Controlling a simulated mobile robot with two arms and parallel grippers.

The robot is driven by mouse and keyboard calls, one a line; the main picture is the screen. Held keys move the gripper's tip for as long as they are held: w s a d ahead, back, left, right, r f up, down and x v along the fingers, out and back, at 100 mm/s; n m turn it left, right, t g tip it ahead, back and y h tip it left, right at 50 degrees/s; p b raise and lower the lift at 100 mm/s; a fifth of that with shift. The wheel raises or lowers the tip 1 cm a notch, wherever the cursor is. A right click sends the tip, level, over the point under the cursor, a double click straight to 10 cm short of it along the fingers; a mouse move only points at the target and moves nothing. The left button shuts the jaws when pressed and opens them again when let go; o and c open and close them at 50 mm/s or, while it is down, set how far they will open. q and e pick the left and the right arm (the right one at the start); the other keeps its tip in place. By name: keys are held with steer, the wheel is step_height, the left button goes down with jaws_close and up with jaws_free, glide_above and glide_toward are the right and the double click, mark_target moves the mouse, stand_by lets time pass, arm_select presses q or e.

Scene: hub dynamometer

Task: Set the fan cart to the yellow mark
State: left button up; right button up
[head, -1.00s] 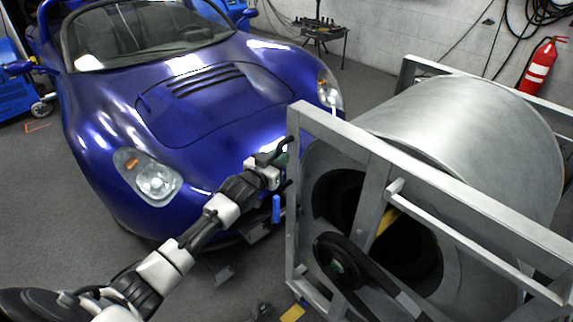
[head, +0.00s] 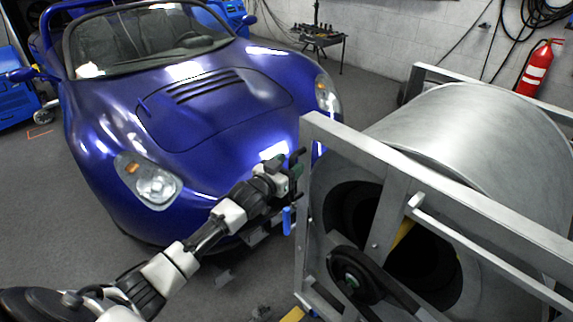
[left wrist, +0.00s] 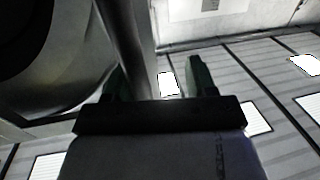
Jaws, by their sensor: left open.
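The fan cart (head: 345,139) is a grey metal frame around a big drum-shaped fan, at the right of the head view. My left gripper (head: 298,165) is open at the cart's near left upright post. In the left wrist view, the post (left wrist: 126,45) runs between the spread fingers of the left gripper (left wrist: 152,78), closer to the left finger; I cannot tell whether it touches. A yellow mark (head: 292,314) shows in part on the floor by the cart's lower left corner, cut by the picture's bottom edge. My right gripper is not in view.
A dark blue sports car (head: 200,110) stands close to the cart's left, its nose near my left arm. A fire extinguisher (head: 538,67) hangs on the back wall. A small tool table (head: 318,38) stands behind. Grey floor lies open at the lower left.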

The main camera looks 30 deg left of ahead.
arm_select(q)
steer(key=shift+a+r+y, duration=0.25)
steer(key=shift+a+y, duration=0.05)
steer(key=shift+a, duration=0.2)
steer(key=shift+w+a+f, duration=0.1)
steer(key=shift+w+a, duration=0.1)
steer(key=shift+a, duration=0.15)
steer(key=shift+s+a, duration=0.2)
steer(key=shift+a, duration=0.1)
steer(key=shift+s+d+f, duration=0.1)
steer(key=shift+d, duration=0.05)
steer(key=s+a, duration=0.1)
steer(key=s, duration=0.9)
steer(key=shift+s+a, duration=0.35)
